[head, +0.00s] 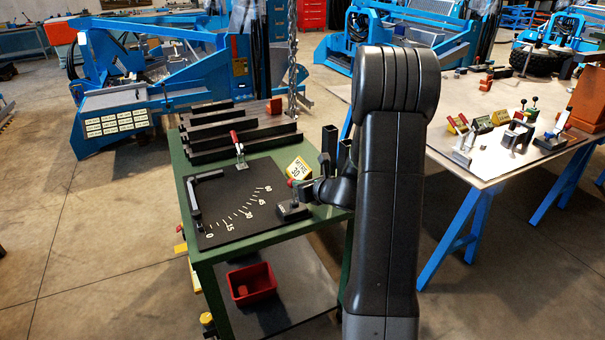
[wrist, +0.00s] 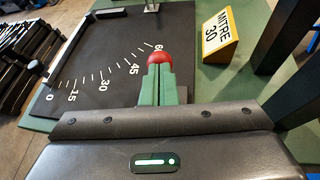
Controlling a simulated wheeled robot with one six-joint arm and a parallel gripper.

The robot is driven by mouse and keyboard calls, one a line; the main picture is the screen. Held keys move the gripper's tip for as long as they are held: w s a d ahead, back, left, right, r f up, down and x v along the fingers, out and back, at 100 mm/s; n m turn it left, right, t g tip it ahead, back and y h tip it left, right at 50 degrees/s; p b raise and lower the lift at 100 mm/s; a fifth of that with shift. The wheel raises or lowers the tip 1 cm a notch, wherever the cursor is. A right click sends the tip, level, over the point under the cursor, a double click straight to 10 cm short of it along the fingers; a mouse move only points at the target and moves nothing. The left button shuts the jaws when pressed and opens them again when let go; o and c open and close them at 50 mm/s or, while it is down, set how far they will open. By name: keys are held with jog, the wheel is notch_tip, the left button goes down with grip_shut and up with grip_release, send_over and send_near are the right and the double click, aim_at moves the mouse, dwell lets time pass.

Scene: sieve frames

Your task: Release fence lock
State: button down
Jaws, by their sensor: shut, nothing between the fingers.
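The green work table carries a dark board (head: 232,225) with an angle scale marked 0 to 60. A black angled fence (head: 194,196) lies along the board's left side. In the wrist view the red knob (wrist: 160,58) shows at my fingertips, beside the 60 mark. My gripper (wrist: 160,72) has its green fingers shut, with nothing between them. Whether the fingers touch the knob I cannot tell. The lever below the knob is hidden in the wrist view.
A red-handled clamp (head: 238,145) stands at the board's back edge. A yellow MITRE 30 sign (head: 298,168) stands right of the board, near dark upright posts (head: 329,148). Dark bars (head: 240,133) lie behind. A red bin (head: 252,284) sits on the lower shelf.

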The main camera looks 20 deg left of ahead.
jog(key=shift+w+a+r+g+h+p, duration=0.25)
jog(key=shift+w+a+h+p, duration=0.6)
jog(key=shift+p, duration=1.4)
jog(key=shift+a, duration=0.15)
jog(key=v, duration=1.4)
jog(key=shift+w+r, duration=0.25)
jog(key=shift+r, duration=0.05)
